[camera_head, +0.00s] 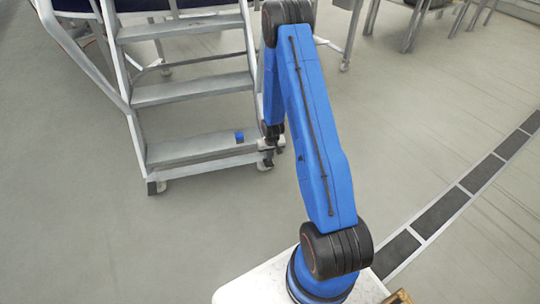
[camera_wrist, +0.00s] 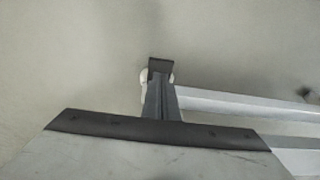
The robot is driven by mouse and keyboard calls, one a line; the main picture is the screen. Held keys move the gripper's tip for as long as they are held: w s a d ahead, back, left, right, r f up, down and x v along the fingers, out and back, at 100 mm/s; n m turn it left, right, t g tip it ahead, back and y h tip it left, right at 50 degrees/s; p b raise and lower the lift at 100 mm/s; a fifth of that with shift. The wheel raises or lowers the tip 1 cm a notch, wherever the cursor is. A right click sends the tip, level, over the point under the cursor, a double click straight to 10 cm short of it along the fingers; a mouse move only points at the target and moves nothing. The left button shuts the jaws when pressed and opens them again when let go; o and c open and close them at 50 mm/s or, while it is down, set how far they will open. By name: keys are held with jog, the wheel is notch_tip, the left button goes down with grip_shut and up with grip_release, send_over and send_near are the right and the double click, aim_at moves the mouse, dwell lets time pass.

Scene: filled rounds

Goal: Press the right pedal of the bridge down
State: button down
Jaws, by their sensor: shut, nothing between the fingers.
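The bridge (camera_head: 195,150) is a grey metal stair on castors, at the upper left of the head view. Its right front castor (camera_head: 265,164) is partly covered by my arm's end. My gripper (camera_head: 269,148) is small in the head view, shut and empty, close to the foot of the right stair rail; I cannot tell whether it touches. In the wrist view a dark flat pedal (camera_wrist: 159,66) sticks out at a white castor, seen from above. The pedal's tilt is unclear. In the head view I cannot make out the right pedal.
The left front castor has a dark pedal (camera_head: 151,187). A dark-edged plate (camera_wrist: 150,130) fills the bottom of the wrist view. The floor in front is clear.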

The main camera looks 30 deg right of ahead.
aim_at(270, 166)
jog(key=shift+w+d+f, duration=0.1)
jog(key=shift+w+f, duration=0.1)
jog(key=shift+f, duration=0.65)
jog(key=shift+w+f, duration=0.15)
jog(key=shift+f, duration=0.7)
jog(key=shift+s+f+t, duration=0.35)
jog(key=shift+t, duration=0.25)
jog(key=shift+s+f, duration=0.1)
jog(key=shift+s+a+f, duration=0.15)
jog(key=shift+s+f, duration=0.1)
jog(key=shift+f, duration=0.25)
jog(key=shift+s+a+f, duration=0.1)
jog(key=shift+s+f, duration=0.1)
jog(key=shift+f, duration=0.25)
jog(key=shift+s+f, duration=0.2)
jog(key=shift+f, duration=0.7)
